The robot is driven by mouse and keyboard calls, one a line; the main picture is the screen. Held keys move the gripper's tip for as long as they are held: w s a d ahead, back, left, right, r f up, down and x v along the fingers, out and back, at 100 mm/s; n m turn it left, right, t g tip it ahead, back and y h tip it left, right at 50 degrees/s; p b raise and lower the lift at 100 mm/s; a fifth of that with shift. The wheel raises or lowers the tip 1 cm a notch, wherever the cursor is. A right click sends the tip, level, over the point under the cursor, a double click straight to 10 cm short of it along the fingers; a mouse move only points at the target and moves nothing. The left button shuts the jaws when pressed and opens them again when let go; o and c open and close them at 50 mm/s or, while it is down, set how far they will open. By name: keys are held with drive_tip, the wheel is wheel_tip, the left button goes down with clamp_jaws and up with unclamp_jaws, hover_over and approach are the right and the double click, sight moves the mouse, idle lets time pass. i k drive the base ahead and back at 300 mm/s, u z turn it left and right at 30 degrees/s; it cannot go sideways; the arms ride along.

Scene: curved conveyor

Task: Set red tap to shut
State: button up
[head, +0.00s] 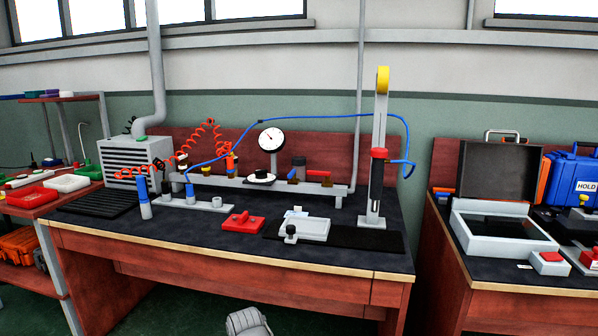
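A tap with a red lever (319,173) sits on the grey horizontal pipe (220,182) at the back of the dark workbench. Its lever looks roughly level and in line with the pipe, but it is small here and its exact setting is hard to read. A tap with a blue lever (291,174) is just left of it on the same pipe. My gripper's fingers do not show. A light grey rounded part at the bottom edge seems to be mine, well apart from the tap.
A tall stand (379,150) with a yellow top rises to the right of the taps. A blue hose (330,117) arches above them. A white tray (304,228) and a red block (243,222) lie in front.

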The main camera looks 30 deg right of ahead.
sight(327, 174)
drive_tip(key=u, duration=0.15)
drive_tip(key=k, duration=1.05)
drive_tip(key=z, duration=0.8)
drive_tip(key=i, duration=1)
drive_tip(key=u, duration=0.05)
